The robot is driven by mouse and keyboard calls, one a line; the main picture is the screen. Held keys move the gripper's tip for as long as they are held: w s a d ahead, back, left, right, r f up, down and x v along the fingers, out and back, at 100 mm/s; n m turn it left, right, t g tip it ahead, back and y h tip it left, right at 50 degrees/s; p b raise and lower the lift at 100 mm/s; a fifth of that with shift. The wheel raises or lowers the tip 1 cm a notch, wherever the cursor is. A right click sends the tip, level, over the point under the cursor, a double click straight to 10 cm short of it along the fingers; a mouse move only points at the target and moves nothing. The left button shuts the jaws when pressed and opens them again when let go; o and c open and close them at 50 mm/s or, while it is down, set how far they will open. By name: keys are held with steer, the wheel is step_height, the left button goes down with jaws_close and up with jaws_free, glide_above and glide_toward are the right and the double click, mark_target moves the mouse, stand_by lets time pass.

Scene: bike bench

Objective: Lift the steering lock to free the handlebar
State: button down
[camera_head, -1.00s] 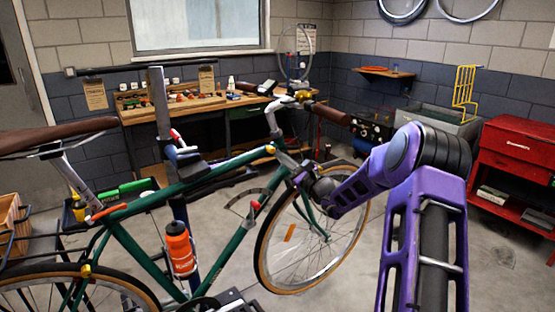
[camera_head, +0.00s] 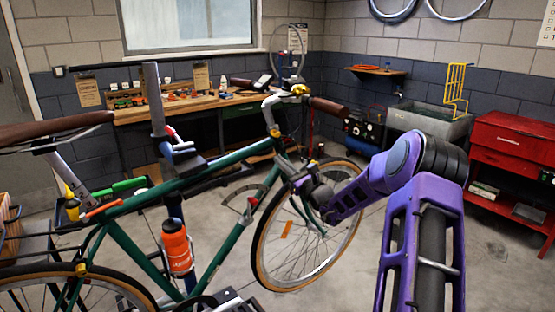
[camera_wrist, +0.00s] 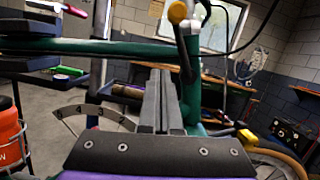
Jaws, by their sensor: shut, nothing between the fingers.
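The steering lock appears to be a dark lever with a yellow knob (camera_head: 275,133) beside the green bike's head tube. In the wrist view the lever (camera_wrist: 184,55) points upward, with its knob near the top edge. The silver-stemmed handlebar (camera_head: 270,108) with brown grips sits above it in the head view. My gripper (camera_head: 284,163) is at the head tube, just below the knob. In the wrist view my gripper's grey fingers (camera_wrist: 161,80) are together and empty, left of the lever. I cannot tell whether they touch it.
The bike's front wheel (camera_head: 258,262) stands below my gripper, and an orange bottle (camera_head: 177,248) is on the frame. A wooden workbench (camera_head: 185,105) stands behind. A red cabinet (camera_head: 510,150) is at the right. Bare floor lies between bike and cabinet.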

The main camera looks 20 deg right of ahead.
steer(key=v, duration=0.9)
steer(key=shift+s+r, duration=0.15)
steer(key=shift+s, duration=0.1)
